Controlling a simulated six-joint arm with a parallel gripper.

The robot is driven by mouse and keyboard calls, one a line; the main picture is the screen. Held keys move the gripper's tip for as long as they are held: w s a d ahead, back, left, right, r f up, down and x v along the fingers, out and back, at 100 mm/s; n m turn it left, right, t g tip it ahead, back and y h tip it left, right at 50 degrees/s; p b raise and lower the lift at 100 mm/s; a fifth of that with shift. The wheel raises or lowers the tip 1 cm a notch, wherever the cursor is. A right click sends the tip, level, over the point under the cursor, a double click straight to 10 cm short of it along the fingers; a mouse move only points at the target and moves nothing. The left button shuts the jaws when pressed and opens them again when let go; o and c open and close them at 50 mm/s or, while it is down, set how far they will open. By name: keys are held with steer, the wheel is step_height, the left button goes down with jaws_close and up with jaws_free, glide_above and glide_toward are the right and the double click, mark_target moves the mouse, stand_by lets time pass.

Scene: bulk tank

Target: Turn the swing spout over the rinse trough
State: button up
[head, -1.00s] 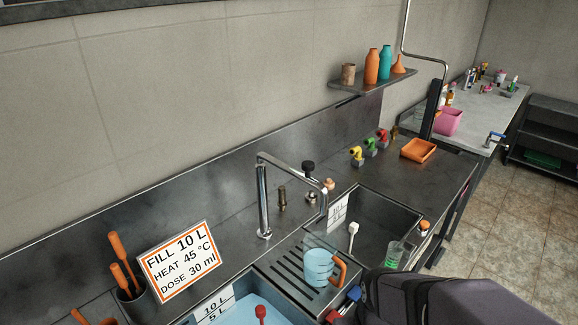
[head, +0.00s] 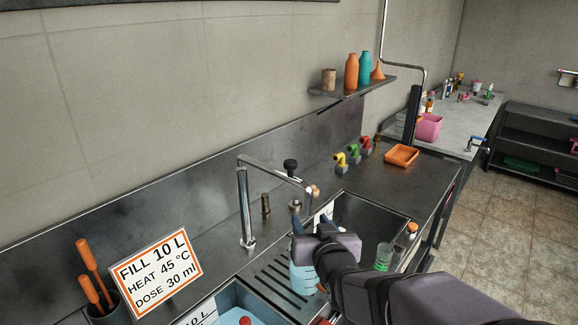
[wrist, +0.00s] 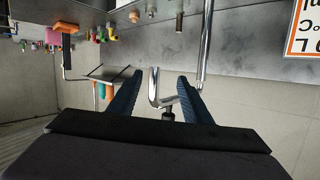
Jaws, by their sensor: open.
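The chrome swing spout (head: 270,170) rises from the counter, and its arm reaches to the right with a down-turned end. A black knob (head: 291,165) shows behind the arm. The right-hand basin (head: 372,212), which looks like the rinse trough, lies beyond the ribbed drainboard. My gripper (head: 309,224) is at the down-turned end, above the drainboard and partly hiding it. In the wrist view my gripper (wrist: 160,88) is open, and the spout's end (wrist: 154,86) shows between the two blue fingers. I cannot tell whether either finger touches it.
A light blue jug (head: 303,278) stands on the drainboard, partly behind my arm. The left basin holds blue water. A sign (head: 156,272) and a pot of orange-handled tools (head: 97,287) stand at left. Coloured taps (head: 353,153) and an orange tray (head: 401,155) are at the back right.

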mark_target(291, 166)
steer(key=w+r+t, duration=0.1)
steer(key=r, duration=0.2)
steer(key=w+a+r+t, duration=0.1)
steer(key=r, duration=0.2)
steer(key=w+a+r+t+p, duration=0.1)
steer(key=w+r, duration=0.1)
steer(key=shift+r+t, duration=0.3)
steer(key=shift+r, duration=0.1)
steer(key=shift+h, duration=0.6)
steer(key=w, duration=0.1)
steer(key=w+a+r+p, duration=0.1)
steer(key=w+p, duration=0.1)
steer(key=shift+w+a+r, duration=0.15)
steer(key=shift+w+a, duration=0.25)
steer(key=shift+w, duration=0.1)
steer(key=shift+w+p, duration=1.65)
steer(key=shift+w, duration=1.9)
steer(key=shift+c, duration=0.4)
jaws_close()
steer(key=shift+w, duration=0.1)
